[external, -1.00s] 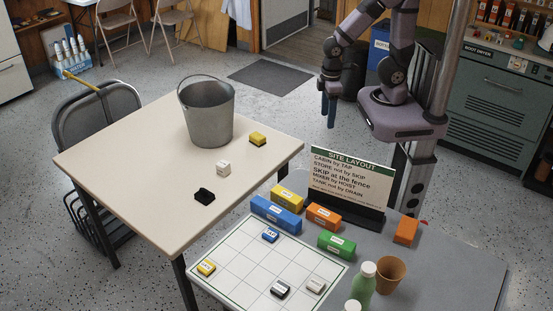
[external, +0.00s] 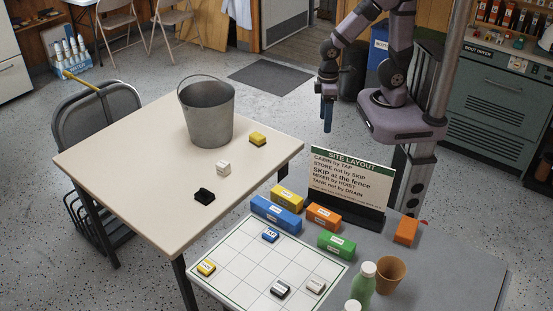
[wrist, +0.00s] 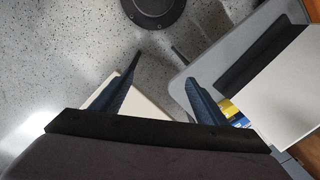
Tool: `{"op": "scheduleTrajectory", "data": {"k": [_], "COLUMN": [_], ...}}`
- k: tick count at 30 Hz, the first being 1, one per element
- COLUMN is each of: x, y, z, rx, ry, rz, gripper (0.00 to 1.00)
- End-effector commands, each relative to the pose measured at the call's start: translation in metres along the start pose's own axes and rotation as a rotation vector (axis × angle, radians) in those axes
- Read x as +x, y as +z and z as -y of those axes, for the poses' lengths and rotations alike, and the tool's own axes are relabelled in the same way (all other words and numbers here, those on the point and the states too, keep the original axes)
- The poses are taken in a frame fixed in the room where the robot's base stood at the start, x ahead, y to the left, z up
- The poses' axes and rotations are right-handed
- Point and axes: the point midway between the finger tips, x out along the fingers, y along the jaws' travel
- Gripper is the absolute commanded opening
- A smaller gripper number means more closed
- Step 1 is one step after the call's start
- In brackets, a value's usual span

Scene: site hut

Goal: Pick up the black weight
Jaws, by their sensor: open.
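A white weight (external: 223,168) and a yellow weight (external: 258,138) sit farther back on the same table. My gripper (external: 327,122) hangs beyond the table's right corner, pointing down, well apart from the black weight. In the wrist view its two blue fingers (wrist: 163,75) are spread with nothing between them. The black weight does not show in the wrist view.
A grey metal bucket (external: 207,115) stands on the cream table behind the weights. The grey table (external: 450,255) holds a white grid board (external: 235,255), coloured blocks, a sign (external: 350,180), a green bottle (external: 362,285) and a brown cup (external: 390,273). A chair stands at left.

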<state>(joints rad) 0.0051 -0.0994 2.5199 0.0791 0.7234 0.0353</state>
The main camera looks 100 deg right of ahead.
Motion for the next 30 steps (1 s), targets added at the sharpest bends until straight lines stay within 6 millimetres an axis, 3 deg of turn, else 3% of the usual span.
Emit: {"op": "scheduleTrajectory", "data": {"k": [5,8,12,18,24,30], "x": [0.037,0.057,0.082,0.109,0.125,0.129], "y": [-0.036,-0.070,-0.128,-0.223,-0.309,-0.358], "z": [0.035,0.062,0.099,0.133,0.140,0.134], "rx": [0.290,0.521,0.865,1.331,1.695,1.888], "ry": [-0.151,-0.275,-0.470,-0.766,-1.040,-1.216], "rz": [0.021,0.045,0.106,0.234,0.393,0.516], "gripper": [0.67,0.67,0.67,0.67,0.67,0.67]}}
